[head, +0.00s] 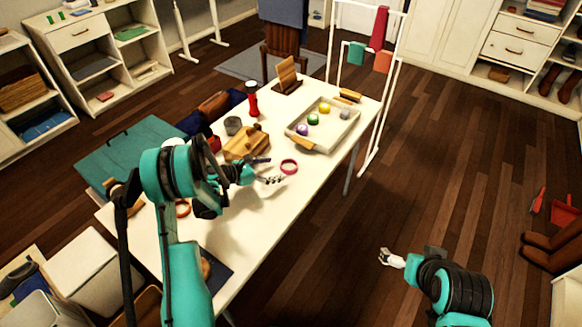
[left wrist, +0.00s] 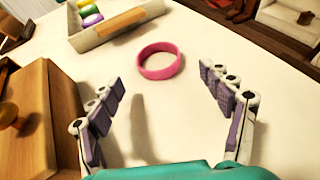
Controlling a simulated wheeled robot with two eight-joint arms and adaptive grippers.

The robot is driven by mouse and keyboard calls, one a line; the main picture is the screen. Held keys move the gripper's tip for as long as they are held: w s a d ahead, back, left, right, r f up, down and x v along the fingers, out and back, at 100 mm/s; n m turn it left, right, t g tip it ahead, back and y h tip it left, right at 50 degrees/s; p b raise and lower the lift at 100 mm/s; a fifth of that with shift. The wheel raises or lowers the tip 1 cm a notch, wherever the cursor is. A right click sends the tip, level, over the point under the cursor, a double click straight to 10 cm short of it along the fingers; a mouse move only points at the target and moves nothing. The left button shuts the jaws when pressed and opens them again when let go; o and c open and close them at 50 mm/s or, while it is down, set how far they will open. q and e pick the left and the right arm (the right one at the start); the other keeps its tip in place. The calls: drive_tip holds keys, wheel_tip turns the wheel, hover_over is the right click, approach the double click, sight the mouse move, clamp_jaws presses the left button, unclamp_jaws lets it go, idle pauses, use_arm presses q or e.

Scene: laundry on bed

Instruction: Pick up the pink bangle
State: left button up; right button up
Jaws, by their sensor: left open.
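The pink bangle (head: 289,167) lies flat on the white table, just beyond my left gripper in the head view. In the left wrist view the pink bangle (left wrist: 160,72) lies ahead of the two fingers, roughly centred between them. My left gripper (head: 272,177) is open and empty, with its fingers pointing towards the bangle; the left wrist view also shows it open (left wrist: 163,78). My right gripper (head: 392,258) is over the floor to the right of the table, away from the bangle; its jaw state is too small to tell.
A wooden box (head: 246,143) stands left of the bangle; it is close beside the left finger in the wrist view (left wrist: 32,125). The table surface (head: 262,215) nearer me is mostly clear.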

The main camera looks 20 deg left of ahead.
sight(295, 164)
use_arm(q)
drive_tip(key=x, duration=0.2)
drive_tip(key=b+x, duration=0.1)
drive_tip(key=x, duration=0.1)
drive_tip(key=b+x, duration=0.1)
drive_tip(key=x, duration=0.1)
drive_tip(key=shift+w+r, duration=0.1)
drive_tip(key=shift+r, duration=0.25)
drive_tip(key=shift+a+r, duration=0.1)
drive_tip(key=c, duration=1)
